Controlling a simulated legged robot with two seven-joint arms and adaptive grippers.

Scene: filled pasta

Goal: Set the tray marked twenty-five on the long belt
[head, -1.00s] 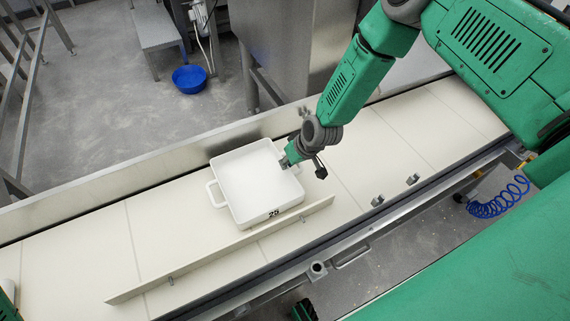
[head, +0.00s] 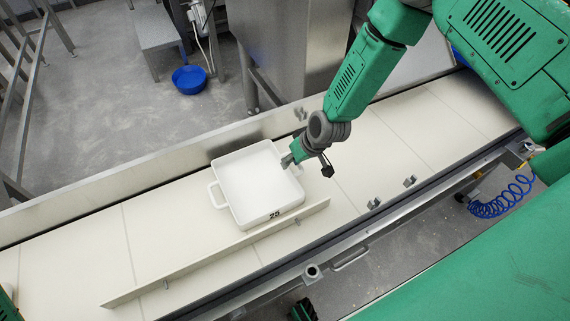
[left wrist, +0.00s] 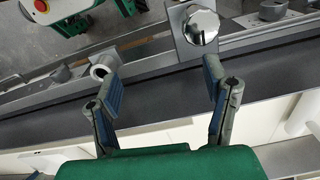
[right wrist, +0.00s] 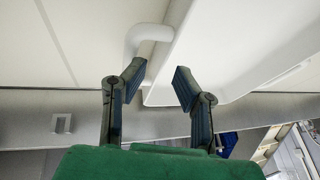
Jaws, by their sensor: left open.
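The white square tray (head: 255,178) with the number 25 on its front wall is over the long pale belt (head: 85,250), close behind a low guide rail. Whether its base touches the belt is hidden. My right gripper (head: 287,161) is at the tray's right side. In the right wrist view my right fingers (right wrist: 160,78) are partly apart at the tray wall and its handle (right wrist: 150,33); whether they pinch it is unclear. My left gripper (left wrist: 163,88) is open and empty, over the belt's dark edge and metal side frame.
The guide rail (head: 225,252) runs slantwise along the near side of the tray. A metal side wall (head: 110,188) borders the belt's far side. The belt is clear left of the tray. A blue bowl (head: 189,79) stands on the floor behind.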

